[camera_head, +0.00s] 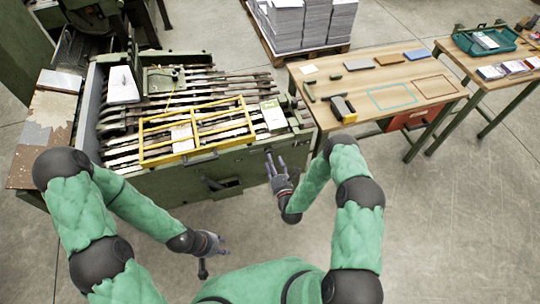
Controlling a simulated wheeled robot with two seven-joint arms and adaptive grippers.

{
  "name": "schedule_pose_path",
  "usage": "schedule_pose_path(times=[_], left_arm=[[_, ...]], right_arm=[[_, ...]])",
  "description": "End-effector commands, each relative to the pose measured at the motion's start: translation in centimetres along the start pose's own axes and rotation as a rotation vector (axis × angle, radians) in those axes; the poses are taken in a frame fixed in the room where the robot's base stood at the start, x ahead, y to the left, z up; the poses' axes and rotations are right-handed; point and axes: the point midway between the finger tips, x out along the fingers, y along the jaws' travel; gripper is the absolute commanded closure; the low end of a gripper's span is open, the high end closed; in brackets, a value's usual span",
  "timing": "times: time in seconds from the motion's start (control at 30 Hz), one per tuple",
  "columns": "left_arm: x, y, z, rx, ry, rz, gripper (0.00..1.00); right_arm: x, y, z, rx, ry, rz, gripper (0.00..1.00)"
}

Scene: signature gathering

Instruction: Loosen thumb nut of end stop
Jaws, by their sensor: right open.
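The green gathering machine (235,170) stands at the left centre, with a yellow guard frame (143,140) over its long rails. I cannot clearly pick out the end stop or its thumb nut at this size. My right gripper (275,157) is open and points at the machine's near right side, close to its front edge; whether it touches anything there is unclear. My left gripper (224,245) is low in front of the machine, apart from it, and its fingers are too small to judge. A short dark part hangs below the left hand.
A wooden table (350,85) at the right carries a black and yellow tool (343,108), small blocks and outlined rectangles. A second table holds a teal case (485,40). Paper stacks (300,25) stand on a pallet behind. The floor at the front right is clear.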

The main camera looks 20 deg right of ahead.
Motion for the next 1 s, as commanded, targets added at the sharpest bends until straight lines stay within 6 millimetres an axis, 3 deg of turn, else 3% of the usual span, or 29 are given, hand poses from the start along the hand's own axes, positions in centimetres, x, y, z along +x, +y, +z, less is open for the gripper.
schedule_pose_path(times=[0.1,0.3,0.67,0.7,0.9,1.0], left_arm=[[0.5,-0.2,0.0,0.000,0.000,0.000,0.60],[0.8,-0.3,0.0,0.000,0.000,0.000,0.60],[0.8,-0.3,-0.1,0.000,0.000,0.000,0.60],[0.8,-0.3,-0.1,0.000,0.000,0.000,0.60],[0.8,-0.3,-0.1,0.000,0.000,0.000,0.60],[0.8,-0.3,-0.1,0.000,0.000,0.000,0.60]], right_arm=[[2.0,0.0,-0.1,-0.001,-0.002,0.001,0.44],[4.0,0.0,-0.1,0.000,0.000,0.000,0.44],[4.5,0.0,0.0,0.000,0.001,-0.002,0.44],[4.5,0.0,0.0,0.000,0.001,-0.001,0.47],[4.5,0.0,0.0,0.000,0.001,-0.001,1.00],[4.5,0.0,0.0,0.000,0.001,-0.001,1.00]])
